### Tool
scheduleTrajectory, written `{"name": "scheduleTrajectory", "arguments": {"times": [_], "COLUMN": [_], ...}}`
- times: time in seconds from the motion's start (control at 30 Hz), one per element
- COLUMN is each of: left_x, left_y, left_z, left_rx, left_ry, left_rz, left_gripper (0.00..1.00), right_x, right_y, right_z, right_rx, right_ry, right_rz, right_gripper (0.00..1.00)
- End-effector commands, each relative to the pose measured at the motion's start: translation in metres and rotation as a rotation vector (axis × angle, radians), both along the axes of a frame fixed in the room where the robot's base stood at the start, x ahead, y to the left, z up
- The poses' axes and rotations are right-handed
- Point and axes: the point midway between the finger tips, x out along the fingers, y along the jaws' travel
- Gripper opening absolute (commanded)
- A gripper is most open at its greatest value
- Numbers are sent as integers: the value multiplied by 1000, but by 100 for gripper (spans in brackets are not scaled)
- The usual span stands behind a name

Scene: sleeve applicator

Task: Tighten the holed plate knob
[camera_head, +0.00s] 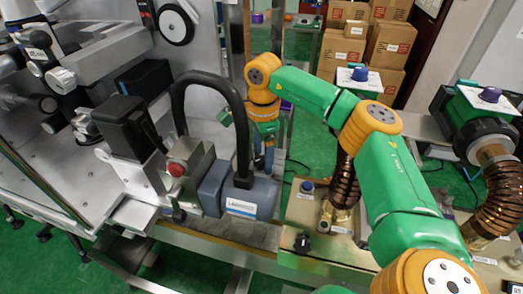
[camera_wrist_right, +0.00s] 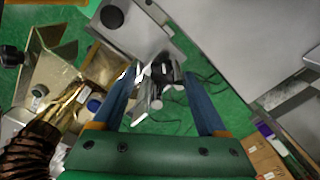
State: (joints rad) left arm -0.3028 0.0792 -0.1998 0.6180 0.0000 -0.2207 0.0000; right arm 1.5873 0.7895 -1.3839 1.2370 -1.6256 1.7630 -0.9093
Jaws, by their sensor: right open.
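My right gripper (camera_head: 264,158) hangs behind the grey-blue motor block, its blue fingers pointing down and partly hidden. In the right wrist view the right gripper (camera_wrist_right: 162,78) is open, with its two blue fingers wide apart. Shiny metal and dark parts (camera_wrist_right: 156,88) show between and beyond the fingers. I cannot tell whether they include the holed plate knob, and no contact is clear. A round black knob (camera_wrist_right: 112,17) sits on a grey surface at the top of that view. My left gripper is not in view.
The motor block (camera_head: 240,195) with a thick black hose (camera_head: 178,105) stands left of my right gripper. Cardboard boxes (camera_head: 388,45) stand at the back. Green floor (camera_head: 310,135) shows behind the machine.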

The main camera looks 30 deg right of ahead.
Motion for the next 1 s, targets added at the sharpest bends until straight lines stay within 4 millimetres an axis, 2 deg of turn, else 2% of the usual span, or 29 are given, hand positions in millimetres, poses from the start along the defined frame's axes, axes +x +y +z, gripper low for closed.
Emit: {"name": "scheduleTrajectory", "arguments": {"times": [0.27, 0.53, 0.57, 0.77, 1.0], "left_x": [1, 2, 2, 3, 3], "left_y": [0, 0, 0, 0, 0], "left_z": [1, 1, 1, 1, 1], "left_rx": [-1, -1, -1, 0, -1], "left_ry": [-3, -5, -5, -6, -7], "left_rz": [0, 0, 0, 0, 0], "left_gripper": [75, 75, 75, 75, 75], "right_x": [0, 0, 0, 0, 0], "right_y": [0, 0, 0, 0, 0], "right_z": [-5, -5, -5, -5, -5], "right_rx": [1, 1, 1, 1, 0], "right_ry": [-1, -1, -1, -1, 0], "right_rz": [1, 1, 1, -10, -110], "right_gripper": [75, 2, 0, 0, 0]}}
